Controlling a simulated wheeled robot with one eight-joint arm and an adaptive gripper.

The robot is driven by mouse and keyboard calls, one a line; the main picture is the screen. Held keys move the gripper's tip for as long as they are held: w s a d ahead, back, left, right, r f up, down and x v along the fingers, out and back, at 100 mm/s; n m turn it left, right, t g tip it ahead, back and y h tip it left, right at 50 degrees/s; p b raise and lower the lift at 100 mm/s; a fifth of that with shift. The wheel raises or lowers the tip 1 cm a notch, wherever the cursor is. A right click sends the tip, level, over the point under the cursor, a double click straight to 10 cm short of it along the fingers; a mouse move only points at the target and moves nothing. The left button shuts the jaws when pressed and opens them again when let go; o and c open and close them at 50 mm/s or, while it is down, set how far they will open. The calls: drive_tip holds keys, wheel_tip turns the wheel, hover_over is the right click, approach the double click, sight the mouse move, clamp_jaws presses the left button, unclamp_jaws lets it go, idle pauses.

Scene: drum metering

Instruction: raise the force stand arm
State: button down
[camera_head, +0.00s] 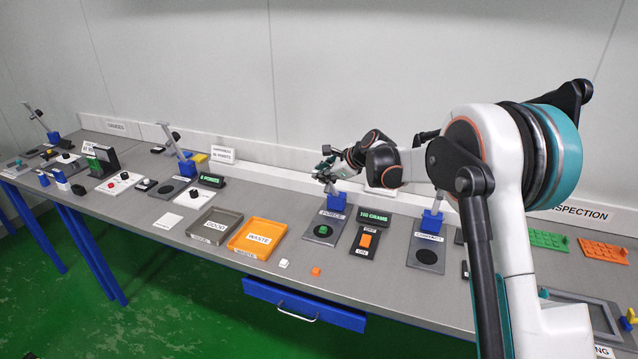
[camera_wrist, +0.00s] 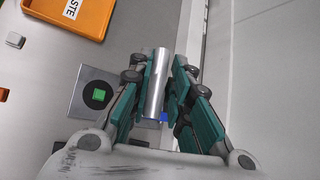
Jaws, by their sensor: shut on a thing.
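The force stand (camera_head: 319,240) is a grey plate labelled FORCE with a black disc and a green block (camera_head: 322,230) on it. Its blue hinge block (camera_head: 337,202) stands at the rear of the plate. The silver force stand arm (camera_wrist: 157,82) lies between my teal finger pads in the wrist view, standing up from the hinge. My gripper (camera_head: 325,172) is shut on this arm above the hinge; in the head view the gripper hides much of it. The green block (camera_wrist: 98,95) also shows in the wrist view, left of my fingers and uncovered.
A display reading 100 GRAMS (camera_head: 374,216) and an orange switch (camera_head: 366,240) stand right of the stand. The orange WASTE tray (camera_head: 283,231) is left. A similar CONTACT stand (camera_head: 427,256) is further right. The back wall rises close behind my gripper.

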drive_tip(key=w+r, duration=0.1)
drive_tip(key=w+d+r+g+p, duration=0.1)
drive_tip(key=w, duration=0.1)
drive_tip(key=w+r+m+g+p, duration=0.1)
drive_tip(key=w, duration=0.1)
drive_tip(key=shift+d+r+y, duration=0.15)
drive_tip(key=shift+d+y, duration=0.15)
drive_tip(key=shift+d, duration=0.1)
drive_tip(key=shift+w+d+r+p, duration=0.2)
drive_tip(key=shift+w+p, duration=0.15)
drive_tip(key=shift+w, duration=0.25)
drive_tip(key=shift+w+d+r+p, duration=0.2)
drive_tip(key=shift+w+p, duration=0.15)
drive_tip(key=shift+w, duration=0.2)
drive_tip(key=c, duration=1.6)
unclamp_jaws()
drive_tip(key=shift+f, duration=0.1)
drive_tip(key=v, duration=1.2)
